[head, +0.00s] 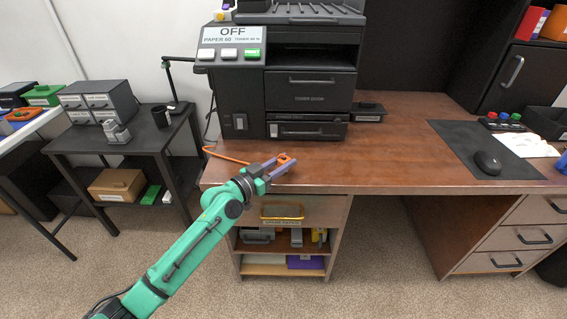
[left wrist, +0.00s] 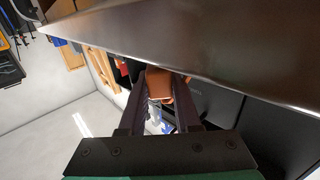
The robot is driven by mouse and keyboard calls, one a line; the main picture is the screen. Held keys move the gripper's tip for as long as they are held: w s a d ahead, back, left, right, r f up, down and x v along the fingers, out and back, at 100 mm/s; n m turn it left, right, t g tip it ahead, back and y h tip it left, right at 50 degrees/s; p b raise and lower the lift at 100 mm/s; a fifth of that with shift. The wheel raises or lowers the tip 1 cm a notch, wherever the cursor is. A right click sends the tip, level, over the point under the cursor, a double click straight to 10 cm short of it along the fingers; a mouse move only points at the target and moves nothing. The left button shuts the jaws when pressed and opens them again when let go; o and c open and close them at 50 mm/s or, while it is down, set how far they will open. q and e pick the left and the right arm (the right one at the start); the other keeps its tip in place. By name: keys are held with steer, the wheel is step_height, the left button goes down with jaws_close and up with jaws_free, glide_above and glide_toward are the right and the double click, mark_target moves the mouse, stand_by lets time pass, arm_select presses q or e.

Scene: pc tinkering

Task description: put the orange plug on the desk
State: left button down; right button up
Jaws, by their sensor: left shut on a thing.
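The orange plug (head: 286,159) is between the fingers of my left gripper (head: 281,167), which is shut on it at the front left edge of the brown desk (head: 400,160). In the left wrist view the plug (left wrist: 158,84) shows between the two dark fingers of the gripper (left wrist: 160,95). An orange cable (head: 222,155) lies along the left part of the desk and runs toward the gripper. I cannot tell whether the plug touches the desk top. My right gripper is not in view.
A black printer (head: 310,90) with a panel reading OFF stands behind the gripper. A black mouse (head: 487,162) lies on a dark mat (head: 450,140) at the right. The desk's middle is clear. A drawer with a yellow handle (head: 282,213) is below the gripper.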

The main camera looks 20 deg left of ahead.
mark_target(280, 165)
arm_select(q)
steer(key=c, duration=0.6)
jaws_free()
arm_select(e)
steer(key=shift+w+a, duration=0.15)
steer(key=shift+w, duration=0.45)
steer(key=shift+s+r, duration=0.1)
arm_select(q)
steer(key=shift+r, duration=0.15)
steer(key=shift+s+a+f, duration=0.2)
steer(key=shift+s+a, duration=0.1)
steer(key=shift+s, duration=0.1)
steer(key=shift+v, duration=1)
steer(key=b+v, duration=0.2)
steer(key=v, duration=0.7)
steer(key=shift+d+r, duration=0.1)
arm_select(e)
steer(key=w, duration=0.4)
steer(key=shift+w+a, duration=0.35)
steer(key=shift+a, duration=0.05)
